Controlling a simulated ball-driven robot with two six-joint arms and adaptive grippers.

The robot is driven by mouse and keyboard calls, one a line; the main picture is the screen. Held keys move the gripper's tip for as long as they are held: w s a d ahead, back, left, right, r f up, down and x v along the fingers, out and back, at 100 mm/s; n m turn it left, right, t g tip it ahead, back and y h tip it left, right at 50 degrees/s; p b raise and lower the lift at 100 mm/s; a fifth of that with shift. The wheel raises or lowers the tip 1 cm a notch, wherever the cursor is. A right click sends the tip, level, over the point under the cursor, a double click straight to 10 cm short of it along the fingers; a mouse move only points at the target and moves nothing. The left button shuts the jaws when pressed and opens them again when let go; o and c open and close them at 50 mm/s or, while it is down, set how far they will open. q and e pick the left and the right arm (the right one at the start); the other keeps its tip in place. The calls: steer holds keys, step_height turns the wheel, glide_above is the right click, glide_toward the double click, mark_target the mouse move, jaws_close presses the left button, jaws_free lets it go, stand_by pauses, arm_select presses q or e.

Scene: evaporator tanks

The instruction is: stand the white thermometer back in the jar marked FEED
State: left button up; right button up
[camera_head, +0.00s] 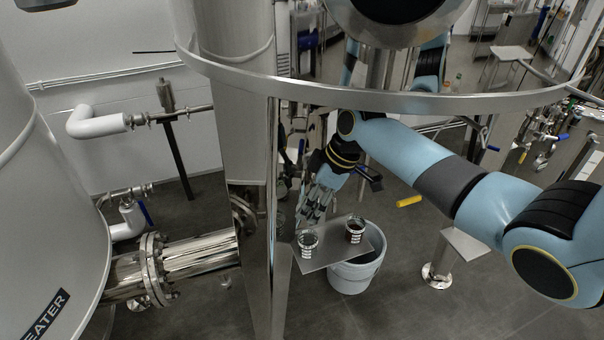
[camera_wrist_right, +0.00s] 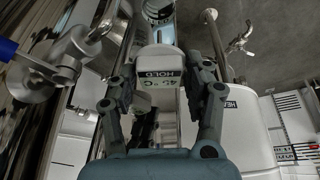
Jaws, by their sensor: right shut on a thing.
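My right gripper (camera_head: 313,208) hangs just above the small steel shelf, behind and above the nearer jar. In the right wrist view it is shut on the white thermometer (camera_wrist_right: 160,62), whose head carries a small display and the word HOLD. Two small dark-filled jars with white marks stand on the shelf: one at the left (camera_head: 308,243) and one at the right (camera_head: 355,231). My left gripper is not in view.
The shelf (camera_head: 318,264) is a narrow plate beside a tall steel column (camera_head: 262,290). A blue-grey bucket (camera_head: 355,275) stands under it. A steel ring (camera_head: 420,103) crosses above my right arm. A flanged pipe (camera_head: 190,258) and a large tank (camera_head: 50,220) fill the left.

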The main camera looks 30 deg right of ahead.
steer(key=shift+w, duration=0.1)
steer(key=shift+r, duration=0.1)
steer(key=shift+f, duration=0.25)
arm_select(q)
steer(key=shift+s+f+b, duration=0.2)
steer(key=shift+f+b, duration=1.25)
steer(key=shift+b, duration=0.1)
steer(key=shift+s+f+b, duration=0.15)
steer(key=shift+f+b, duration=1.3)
steer(key=shift+b, duration=0.05)
arm_select(e)
steer(key=shift+f, duration=4.15)
steer(key=o, duration=1.3)
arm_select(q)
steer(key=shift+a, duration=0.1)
